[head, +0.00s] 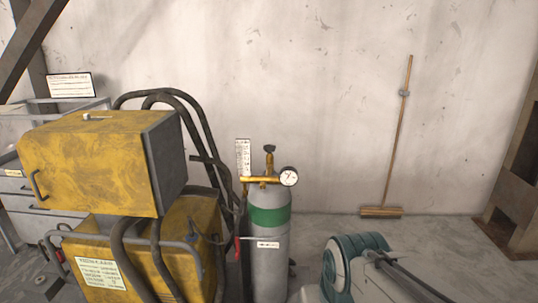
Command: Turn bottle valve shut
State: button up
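The gas bottle (268,240) is a grey upright cylinder with a green band, standing right of the yellow machine. Its bottle valve (269,150) is a small dark knob on a stem at the top. A brass fitting and a round white gauge (288,177) sit just below the knob. How far the valve is turned cannot be told. Part of my arm shows at the bottom right, below and right of the bottle, apart from the valve. My gripper is not visible.
A yellow machine (95,160) with thick black hoses (185,100) stands close to the bottle's left. A grey drawer cabinet (45,222) is at far left. A broom (397,140) leans on the back wall. The floor between bottle and broom looks clear.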

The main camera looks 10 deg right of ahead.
aim_at(269, 148)
jog(key=z, duration=1.2)
jog(key=i, duration=4.95)
jog(key=u, duration=4.45)
jog(key=i, duration=0.3)
jog(key=u, duration=0.15)
